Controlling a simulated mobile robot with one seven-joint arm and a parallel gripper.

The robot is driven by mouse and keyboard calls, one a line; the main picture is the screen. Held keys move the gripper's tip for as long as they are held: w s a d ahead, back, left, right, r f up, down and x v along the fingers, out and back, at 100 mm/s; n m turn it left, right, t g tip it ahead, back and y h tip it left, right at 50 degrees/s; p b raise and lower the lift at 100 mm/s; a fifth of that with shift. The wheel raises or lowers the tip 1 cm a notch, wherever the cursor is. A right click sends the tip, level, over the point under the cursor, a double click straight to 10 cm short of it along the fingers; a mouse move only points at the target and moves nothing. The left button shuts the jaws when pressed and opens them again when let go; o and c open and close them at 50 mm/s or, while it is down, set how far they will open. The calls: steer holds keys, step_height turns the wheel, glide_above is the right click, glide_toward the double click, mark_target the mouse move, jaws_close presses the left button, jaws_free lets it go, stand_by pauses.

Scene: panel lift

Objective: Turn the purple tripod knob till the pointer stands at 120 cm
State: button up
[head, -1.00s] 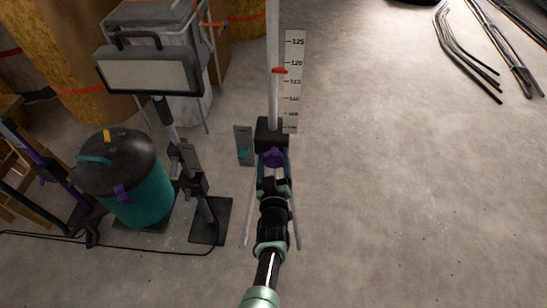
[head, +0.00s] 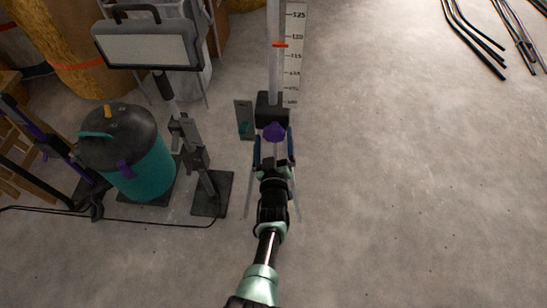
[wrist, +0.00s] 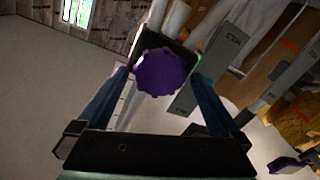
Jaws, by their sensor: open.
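The purple knob (head: 274,132) sits on the black clamp block (head: 272,108) of the tripod column (head: 273,50). My gripper (head: 274,136) is open, its two blue fingers apart on either side of the knob. In the wrist view the round scalloped knob (wrist: 160,73) shows centred between the fingertips (wrist: 161,76), with a gap on each side; whether the tips reach past its face I cannot tell. The red pointer (head: 280,44) stands a little below the 120 mark on the white scale (head: 296,60), between 115 and 120.
A grey plate with a teal part (head: 244,120) stands just left of the clamp. Further left are a work lamp (head: 148,50) on a stand and a teal canister with a black lid (head: 140,170). Black pipes (head: 475,35) lie at the top right. The floor on the right is clear.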

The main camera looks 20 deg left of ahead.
steer(key=p+v, duration=0.5)
steer(key=v, duration=0.6)
steer(key=shift+r, duration=0.1)
